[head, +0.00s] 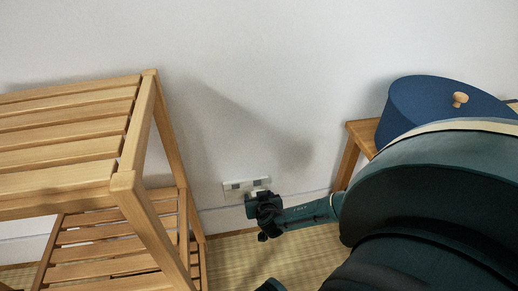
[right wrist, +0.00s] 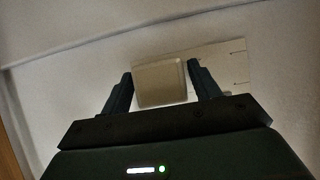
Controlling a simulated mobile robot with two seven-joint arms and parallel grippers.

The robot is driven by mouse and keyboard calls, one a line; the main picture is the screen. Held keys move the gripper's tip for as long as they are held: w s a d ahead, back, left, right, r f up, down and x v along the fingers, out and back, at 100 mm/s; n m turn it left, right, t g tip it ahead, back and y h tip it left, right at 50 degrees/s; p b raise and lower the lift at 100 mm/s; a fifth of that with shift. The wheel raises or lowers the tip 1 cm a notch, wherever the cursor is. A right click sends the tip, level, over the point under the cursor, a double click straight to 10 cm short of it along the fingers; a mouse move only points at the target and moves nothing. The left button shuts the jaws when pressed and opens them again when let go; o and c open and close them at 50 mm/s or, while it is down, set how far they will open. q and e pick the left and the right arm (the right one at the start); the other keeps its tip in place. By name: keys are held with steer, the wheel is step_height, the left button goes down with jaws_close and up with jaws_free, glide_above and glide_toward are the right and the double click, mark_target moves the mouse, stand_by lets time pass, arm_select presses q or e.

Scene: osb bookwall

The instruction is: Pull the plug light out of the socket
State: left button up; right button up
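The plug light (right wrist: 160,83) is a pale, rounded square block on the white socket plate (right wrist: 222,66) in the right wrist view. The socket plate also shows low on the wall in the head view (head: 232,187). My right gripper (right wrist: 160,80) is at the light, with one finger on each side of it. Narrow gaps seem to show between the fingers and the light, so the fingers look open around it. In the head view my right gripper (head: 259,197) hides most of the light. My left gripper is not in view.
A slatted wooden shelf unit (head: 70,140) stands left of the socket, close to my right gripper. A wooden stand (head: 362,133) with a round blue lidded container (head: 425,95) is at the right, partly behind my arm. Woven matting (head: 235,255) covers the floor.

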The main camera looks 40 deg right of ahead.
steer(key=c, duration=0.9)
steer(key=shift+o, duration=0.2)
steer(key=shift+s+a, duration=0.1)
steer(key=shift+s, duration=0.05)
steer(key=shift+s+a+p, duration=0.2)
steer(key=shift+s+a, duration=0.05)
steer(key=shift+s, duration=0.25)
steer(key=shift+s+a+p, duration=0.2)
steer(key=shift+s+a, duration=0.05)
steer(key=shift+s, duration=0.2)
steer(key=shift+s+a+p, duration=0.15)
steer(key=shift+s+a, duration=0.2)
steer(key=shift+s, duration=0.3)
steer(key=shift+s+a+p, duration=0.2)
steer(key=shift+s+a, duration=0.15)
steer(key=shift+s, duration=0.25)
steer(key=shift+s+a+p, duration=0.15)
steer(key=shift+s+a, duration=0.2)
steer(key=shift+s, duration=0.3)
